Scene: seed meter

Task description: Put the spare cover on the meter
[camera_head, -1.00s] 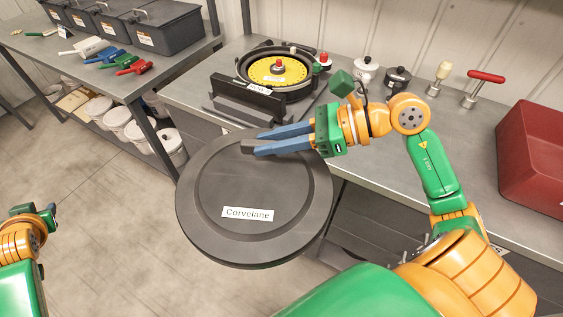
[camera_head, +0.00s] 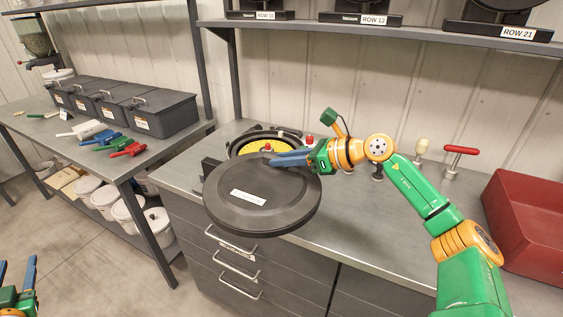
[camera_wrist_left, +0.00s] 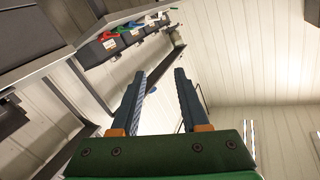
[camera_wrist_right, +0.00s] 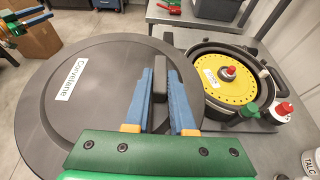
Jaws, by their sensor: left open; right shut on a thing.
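The spare cover (camera_head: 262,205) is a large round dark disc with a white label, "Corvelane" in the right wrist view (camera_wrist_right: 95,120). My right gripper (camera_head: 274,159) is shut on the cover's raised grip bar (camera_wrist_right: 160,80) and holds it in the air, tilted, in front of the meter. The meter (camera_head: 287,137) is a dark round housing on the bench, partly hidden by the cover in the head view. In the right wrist view its yellow seed plate (camera_wrist_right: 228,82) with a red-topped centre knob lies uncovered, right of the cover. My left gripper (camera_head: 18,274) is open and empty, low at the left; its fingers show in the left wrist view (camera_wrist_left: 160,90).
A red bin (camera_head: 525,225) stands at the bench's right. Hand tools (camera_head: 450,160) and small containers stand behind my right arm. The left bench (camera_head: 60,135) holds lidded dark boxes and coloured scoops. A shelf (camera_head: 380,27) with row-labelled units runs above.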

